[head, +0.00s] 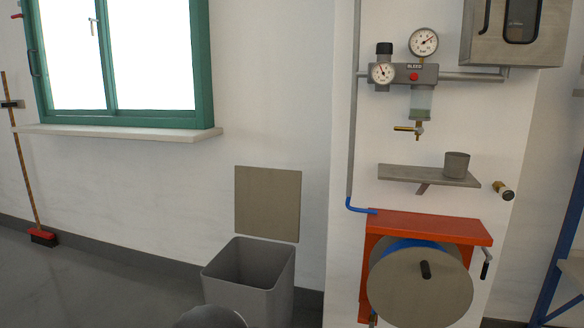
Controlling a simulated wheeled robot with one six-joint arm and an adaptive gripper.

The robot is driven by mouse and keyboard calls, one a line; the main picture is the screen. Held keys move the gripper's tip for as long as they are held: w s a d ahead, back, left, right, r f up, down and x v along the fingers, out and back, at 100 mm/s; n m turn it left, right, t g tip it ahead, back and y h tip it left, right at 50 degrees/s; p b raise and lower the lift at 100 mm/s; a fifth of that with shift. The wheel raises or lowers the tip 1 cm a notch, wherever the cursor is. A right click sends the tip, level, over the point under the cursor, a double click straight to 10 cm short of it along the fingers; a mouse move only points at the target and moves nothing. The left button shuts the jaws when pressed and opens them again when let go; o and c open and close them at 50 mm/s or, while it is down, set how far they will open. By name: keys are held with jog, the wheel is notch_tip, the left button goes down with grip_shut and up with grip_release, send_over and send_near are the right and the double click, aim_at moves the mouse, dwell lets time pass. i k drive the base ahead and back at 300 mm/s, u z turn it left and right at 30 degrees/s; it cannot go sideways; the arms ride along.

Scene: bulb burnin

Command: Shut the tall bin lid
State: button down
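The tall bin (247,285) is a grey, square-topped bin standing on the floor by the wall, a little left of the picture's middle. Its mouth is open and the inside looks empty as far as I can see. The lid (268,204) is a flat grey-brown square panel standing upright behind the bin's back rim, against the white wall. The bin's foot is cut off by the bottom edge. My gripper is not in view.
A rounded grey top (210,319) shows in front of the bin; I cannot tell what it is. An orange hose reel (420,285) stands right of the bin, below a shelf with a cup (456,164). A broom (43,237) leans at far left. Floor left is clear.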

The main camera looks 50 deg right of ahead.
aim_at(268, 201)
jog(key=z, duration=0.75)
jog(key=i, duration=0.8)
jog(key=z, duration=0.9)
